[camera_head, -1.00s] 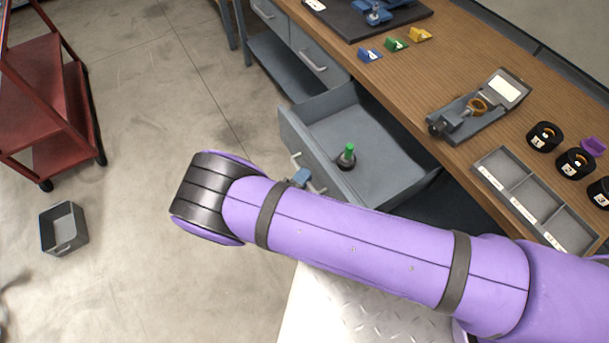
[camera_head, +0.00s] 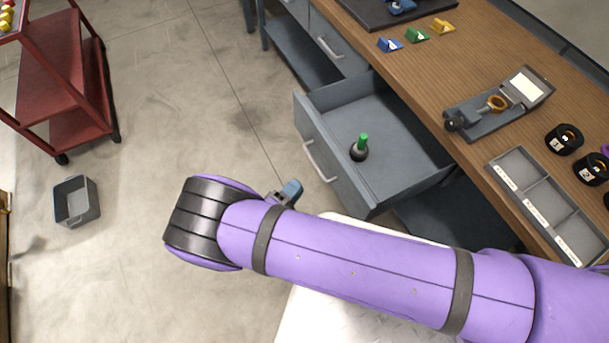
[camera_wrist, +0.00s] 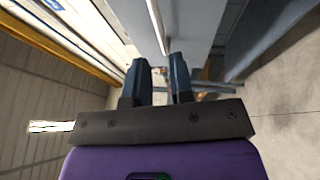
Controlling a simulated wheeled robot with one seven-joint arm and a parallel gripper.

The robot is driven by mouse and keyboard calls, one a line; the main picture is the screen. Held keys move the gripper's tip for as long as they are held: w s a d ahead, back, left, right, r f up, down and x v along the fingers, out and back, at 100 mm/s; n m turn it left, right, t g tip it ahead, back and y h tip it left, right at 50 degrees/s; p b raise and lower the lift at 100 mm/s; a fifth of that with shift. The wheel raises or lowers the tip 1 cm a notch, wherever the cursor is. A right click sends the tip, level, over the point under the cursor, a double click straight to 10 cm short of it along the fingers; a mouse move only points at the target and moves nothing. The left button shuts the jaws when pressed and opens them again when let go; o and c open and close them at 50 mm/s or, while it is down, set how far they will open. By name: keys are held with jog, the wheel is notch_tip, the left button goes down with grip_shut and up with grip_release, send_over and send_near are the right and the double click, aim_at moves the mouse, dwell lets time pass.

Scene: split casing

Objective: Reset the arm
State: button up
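My purple arm (camera_head: 350,265) stretches across the lower part of the head view, bent at a black elbow-like joint. My gripper (camera_head: 291,190) shows only partly behind the arm, its blue-grey fingers left of the open drawer's front and apart from its handle. In the wrist view both dark fingers of my gripper (camera_wrist: 158,72) stand apart with a gap between them, and I see nothing held there. The grey drawer (camera_head: 333,165) stands pulled out of the bench, with a green-topped dark object (camera_head: 360,148) upright inside.
The wooden bench (camera_head: 455,75) carries a hinged fixture (camera_head: 490,108), a grey divided tray (camera_head: 541,205), black rings (camera_head: 564,139) and small coloured blocks (camera_head: 416,35). A red cart (camera_head: 65,85) and grey bin (camera_head: 76,201) stand left. Floor between is clear.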

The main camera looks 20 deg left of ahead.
jog(key=shift+v, duration=0.75)
jog(key=shift+w+r, duration=0.1)
jog(key=shift+r, duration=0.05)
